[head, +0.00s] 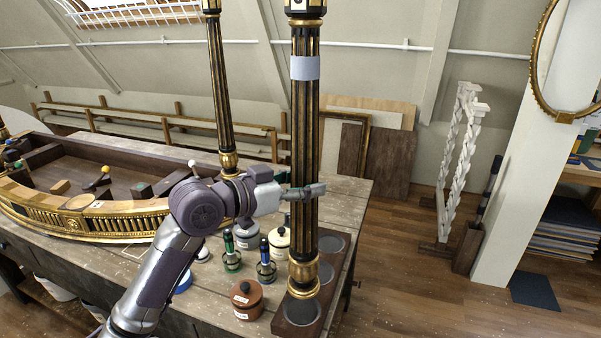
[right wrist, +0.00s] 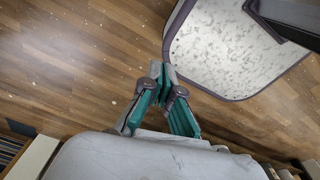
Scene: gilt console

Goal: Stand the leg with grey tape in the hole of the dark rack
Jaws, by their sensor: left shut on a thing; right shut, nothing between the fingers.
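The black and gold fluted leg with grey tape (head: 305,125) is upright in the head view, its tape band near the top. My left gripper (head: 306,191) is shut on its middle. The leg's gold foot is over the near round hole (head: 302,314) of the dark rack (head: 338,285); I cannot tell whether its tip is inside or just above it. Another round hole (head: 331,243) shows behind the leg, empty. The rack lies along the table's right end. My right gripper (right wrist: 160,82) is shut and empty in the right wrist view, above the wooden floor.
A similar leg (head: 222,100) without visible grey tape stands behind my left gripper. A curved gilt frame (head: 100,228) fills the table's left.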

